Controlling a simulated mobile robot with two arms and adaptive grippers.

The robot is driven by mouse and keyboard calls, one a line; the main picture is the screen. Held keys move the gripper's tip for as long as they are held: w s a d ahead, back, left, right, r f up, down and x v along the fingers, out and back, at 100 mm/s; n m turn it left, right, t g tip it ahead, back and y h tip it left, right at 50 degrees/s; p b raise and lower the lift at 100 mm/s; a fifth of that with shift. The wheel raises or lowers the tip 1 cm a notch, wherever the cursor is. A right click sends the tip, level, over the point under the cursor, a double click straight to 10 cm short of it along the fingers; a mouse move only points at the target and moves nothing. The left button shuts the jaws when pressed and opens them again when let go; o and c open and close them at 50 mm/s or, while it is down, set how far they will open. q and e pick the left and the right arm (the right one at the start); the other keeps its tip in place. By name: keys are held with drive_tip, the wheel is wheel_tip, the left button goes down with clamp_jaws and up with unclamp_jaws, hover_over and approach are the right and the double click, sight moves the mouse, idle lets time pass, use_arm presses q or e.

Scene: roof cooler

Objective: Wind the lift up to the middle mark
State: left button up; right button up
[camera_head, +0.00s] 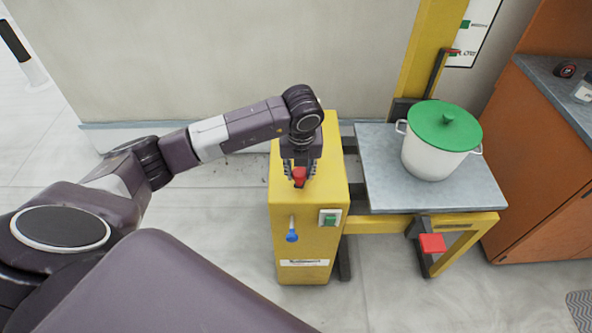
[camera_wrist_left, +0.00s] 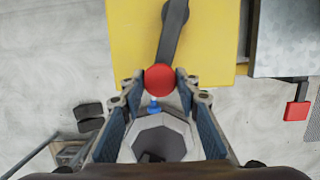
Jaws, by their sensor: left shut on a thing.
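My left gripper (camera_head: 299,170) is shut on the red knob (camera_wrist_left: 160,78) of a dark crank arm (camera_wrist_left: 174,32) on top of the yellow lift housing (camera_head: 308,222). In the left wrist view the knob sits between both fingertips, and the crank runs away from it toward the top edge. The grey lift platform (camera_head: 378,190) carries a white pot (camera_head: 424,160) with a green lid. Behind it stands the yellow mast (camera_head: 428,45). A red-tipped pointer (camera_head: 452,50) is beside a white wall scale (camera_head: 474,32) with green marks, cut off by the top edge.
The housing's front has a green switch (camera_head: 330,218) and a blue-tipped lever (camera_head: 292,236). A red pedal (camera_head: 432,243) is below the platform. An orange cabinet (camera_head: 545,165) with a grey top stands close at right. Floor in front is clear.

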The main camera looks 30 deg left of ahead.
use_arm(q)
drive_tip(key=shift+w+d, duration=0.1)
drive_tip(key=shift+d, duration=0.75)
drive_tip(key=shift+w+d, duration=0.3)
drive_tip(key=shift+d, duration=0.3)
drive_tip(key=shift+w+d+b, duration=0.15)
drive_tip(key=shift+d+b, duration=0.15)
drive_tip(key=shift+w+d+b, duration=0.35)
drive_tip(key=shift+w+d, duration=0.3)
drive_tip(key=shift+d, duration=0.1)
drive_tip(key=shift+w+d, duration=0.1)
drive_tip(key=shift+w, duration=0.05)
